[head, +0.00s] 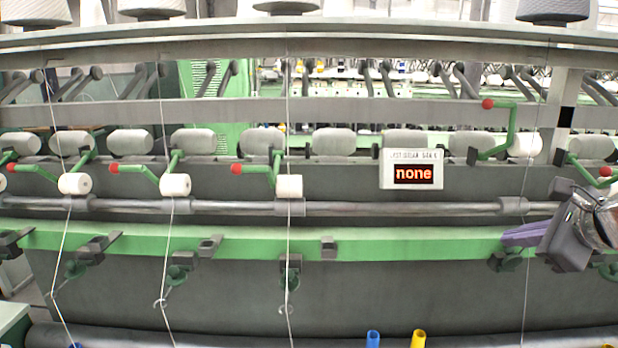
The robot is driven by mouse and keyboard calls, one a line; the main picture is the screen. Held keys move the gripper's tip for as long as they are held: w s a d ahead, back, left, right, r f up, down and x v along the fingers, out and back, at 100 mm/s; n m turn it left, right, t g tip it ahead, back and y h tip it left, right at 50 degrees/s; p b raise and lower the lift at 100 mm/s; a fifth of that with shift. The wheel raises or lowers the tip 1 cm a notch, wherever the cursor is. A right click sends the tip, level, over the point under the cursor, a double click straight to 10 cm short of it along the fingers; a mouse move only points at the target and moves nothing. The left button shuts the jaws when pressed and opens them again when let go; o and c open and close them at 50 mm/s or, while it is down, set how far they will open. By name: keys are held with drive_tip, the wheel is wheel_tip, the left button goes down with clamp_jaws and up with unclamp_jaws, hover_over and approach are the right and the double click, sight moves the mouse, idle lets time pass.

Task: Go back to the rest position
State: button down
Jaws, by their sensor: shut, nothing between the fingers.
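My gripper (508,238) is at the right of the head view, in front of the green rail (420,242) of the spinning frame. Its purple fingers point left and lie together, with nothing seen between them. The grey gripper body and part of my arm show behind the fingers, at the right edge. The rest of my arm is out of view.
White bobbins (175,184) hang on green holders with red knobs. One arm with a red knob (488,104) is raised at right. Yarn threads run down the frame. Blue (373,339) and yellow (418,339) tubes stand at the bottom.

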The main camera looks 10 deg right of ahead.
drive_tip(key=w+a+f+n+g+y, duration=0.1)
drive_tip(key=a+f+n, duration=0.1)
drive_tip(key=a+n, duration=0.6)
drive_tip(key=a+f+n+g, duration=0.15)
drive_tip(key=a+n, duration=0.35)
drive_tip(key=a, duration=0.6)
drive_tip(key=s+a+f+n+g, duration=0.2)
drive_tip(key=s+a+f+n, duration=0.8)
drive_tip(key=s+f+n, duration=0.4)
drive_tip(key=shift+a+n+h, duration=0.3)
drive_tip(key=shift+a+h, duration=0.1)
drive_tip(key=shift+g, duration=0.25)
